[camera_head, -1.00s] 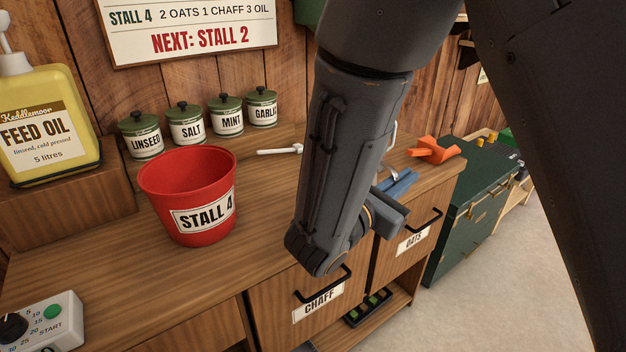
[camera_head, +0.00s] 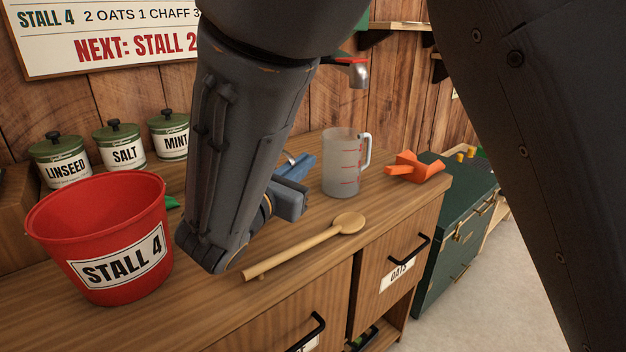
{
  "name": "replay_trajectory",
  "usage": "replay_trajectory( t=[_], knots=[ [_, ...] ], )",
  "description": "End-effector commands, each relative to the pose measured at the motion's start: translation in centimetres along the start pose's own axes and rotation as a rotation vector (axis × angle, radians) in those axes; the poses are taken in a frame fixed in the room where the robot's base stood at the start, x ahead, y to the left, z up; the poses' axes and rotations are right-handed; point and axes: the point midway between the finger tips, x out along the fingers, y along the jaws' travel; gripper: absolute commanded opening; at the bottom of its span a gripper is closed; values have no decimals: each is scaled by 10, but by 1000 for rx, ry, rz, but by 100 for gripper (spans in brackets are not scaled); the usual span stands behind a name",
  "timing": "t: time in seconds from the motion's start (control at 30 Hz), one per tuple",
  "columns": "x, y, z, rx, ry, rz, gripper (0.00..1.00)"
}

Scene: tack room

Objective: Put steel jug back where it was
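My gripper (camera_head: 294,170), with blue fingers, is partly hidden behind my own forearm, above the wooden counter (camera_head: 215,325). A small piece of shiny metal (camera_head: 291,158) shows beside the fingers. I cannot tell if it belongs to the steel jug or if the fingers hold it. No whole steel jug shows; my arm hides part of the counter. A clear measuring jug (camera_head: 343,165) with red marks stands upright to the right of my gripper.
A red STALL 4 bucket (camera_head: 95,220) stands left of my arm. A wooden spoon (camera_head: 310,243) lies near the front edge. An orange scoop (camera_head: 415,168) lies at the right end. Labelled tins (camera_head: 122,148) line the back. A metal spout (camera_head: 354,72) is at the wall.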

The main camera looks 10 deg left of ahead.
Motion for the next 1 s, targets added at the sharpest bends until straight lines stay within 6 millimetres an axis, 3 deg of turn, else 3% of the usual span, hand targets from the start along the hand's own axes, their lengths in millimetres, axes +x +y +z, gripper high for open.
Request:
replay_trajectory(
  t=[0.37,0.77,0.8,0.9,1.0],
  knots=[
    [-1,-5,-39,-2,0,2,0],
    [-2,-5,-44,2,0,4,0],
    [-2,-5,-44,1,0,4,9],
    [-2,-5,-43,1,0,4,23],
    [-2,-5,-43,1,0,4,23]
  ],
)
